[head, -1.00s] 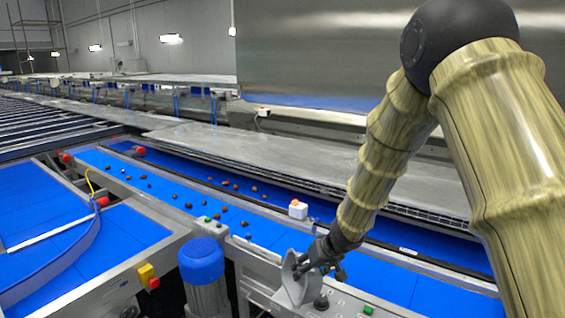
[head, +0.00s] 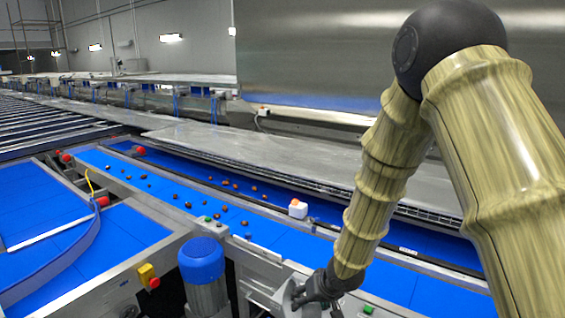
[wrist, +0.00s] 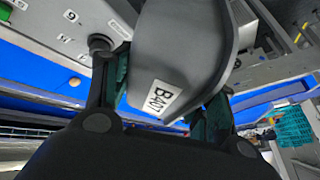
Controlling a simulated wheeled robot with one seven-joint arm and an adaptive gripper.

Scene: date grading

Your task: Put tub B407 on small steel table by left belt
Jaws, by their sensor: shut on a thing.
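The grey tub B407 (wrist: 185,55) fills the middle of the wrist view, with its white label reading B407. My gripper (wrist: 168,80) is shut on the tub, one finger on each side of it. In the head view the tub (head: 282,297) shows only in part at the bottom edge, tilted, with my gripper (head: 316,290) at its right. I cannot tell whether it touches the machine frame behind it. I cannot make out the small steel table in either view.
A long blue belt (head: 165,192) with scattered dates runs behind my gripper. Another blue belt (head: 115,238) lies at the left. A blue-capped motor (head: 202,262) and a yellow box with a red button (head: 148,276) stand near the front. A white box (head: 298,209) sits by the belt.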

